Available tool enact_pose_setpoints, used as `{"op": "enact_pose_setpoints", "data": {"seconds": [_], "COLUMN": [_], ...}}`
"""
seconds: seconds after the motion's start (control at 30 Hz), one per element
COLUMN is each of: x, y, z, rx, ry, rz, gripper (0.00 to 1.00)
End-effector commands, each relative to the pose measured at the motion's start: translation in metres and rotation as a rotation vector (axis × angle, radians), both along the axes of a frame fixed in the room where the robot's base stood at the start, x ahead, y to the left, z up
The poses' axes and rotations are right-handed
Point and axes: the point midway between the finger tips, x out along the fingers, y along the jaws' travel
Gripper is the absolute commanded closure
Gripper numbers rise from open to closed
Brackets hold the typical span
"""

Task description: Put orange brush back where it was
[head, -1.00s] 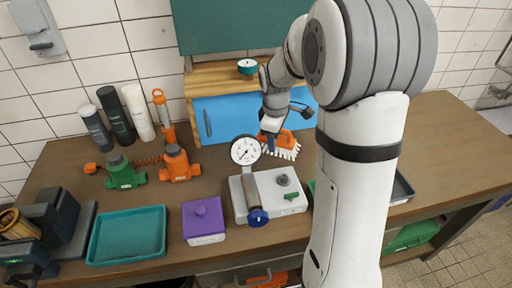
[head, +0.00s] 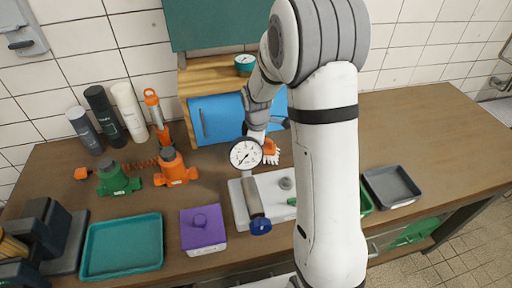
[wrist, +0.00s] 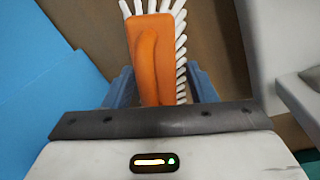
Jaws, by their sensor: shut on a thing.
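The orange brush (wrist: 150,58) with white bristles is between the two blue fingers of my gripper (wrist: 160,88) in the wrist view. The fingers are shut on it, and its bristles fan out at the far end and along the right side. In the head view the brush (head: 271,151) shows only partly, behind the round pressure gauge and beside my arm. My gripper is mostly hidden there by the gauge and arm. The brush is in front of the blue cabinet door, over the wooden bench; I cannot tell whether it touches the bench.
A gauge (head: 245,153) stands on a light grey box just in front of the brush. A purple box (head: 203,231), teal tray (head: 122,247), orange valve (head: 175,167) and green valve (head: 117,180) are to the left. A grey tray (head: 392,186) is at right.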

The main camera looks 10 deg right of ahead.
Motion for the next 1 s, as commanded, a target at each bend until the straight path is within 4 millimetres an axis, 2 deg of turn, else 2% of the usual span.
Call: {"op": "enact_pose_setpoints", "data": {"seconds": [0.1,0.47,0.5,0.73,1.0], "x": [-0.0003,0.0001,0.0,-0.0001,0.0], "y": [-0.0008,-0.002,-0.0021,-0.0023,-0.0026], "z": [-0.011,-0.016,-0.0144,-0.0141,-0.0119], "rx": [0.0,0.001,0.001,0.001,0.0], "ry": [0.001,0.0,0.0,0.0,-0.001], "rz": [-0.002,-0.005,-0.005,-0.006,-0.006], "gripper": [0.73,0.73,0.45,0.27,0.27]}}
